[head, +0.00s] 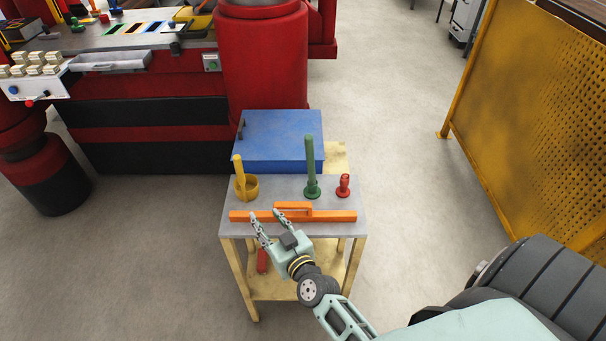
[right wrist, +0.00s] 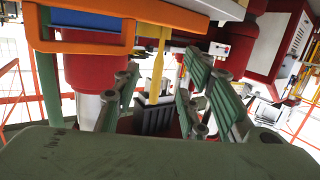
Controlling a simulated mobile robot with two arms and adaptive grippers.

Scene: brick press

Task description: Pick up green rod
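The green rod (head: 310,165) stands upright on a round green base on the small side table (head: 282,188), right of its middle. My right gripper (head: 265,214) is open at the table's front edge, by the left part of an orange bar with a handle (head: 335,216). It lies left of and in front of the green rod, apart from it. In the right wrist view the open fingers (right wrist: 158,92) show with nothing between them that I can tell is held. I cannot pick out the green rod with certainty there. My left gripper is not in view.
On the table are a yellow cup with a yellow handled tool (head: 240,170) at left and a small red knob-like piece (head: 343,186) right of the rod. A blue box (head: 277,140) stands behind. A red press (head: 150,110) fills the back left; a yellow perforated fence (head: 535,110) is at right.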

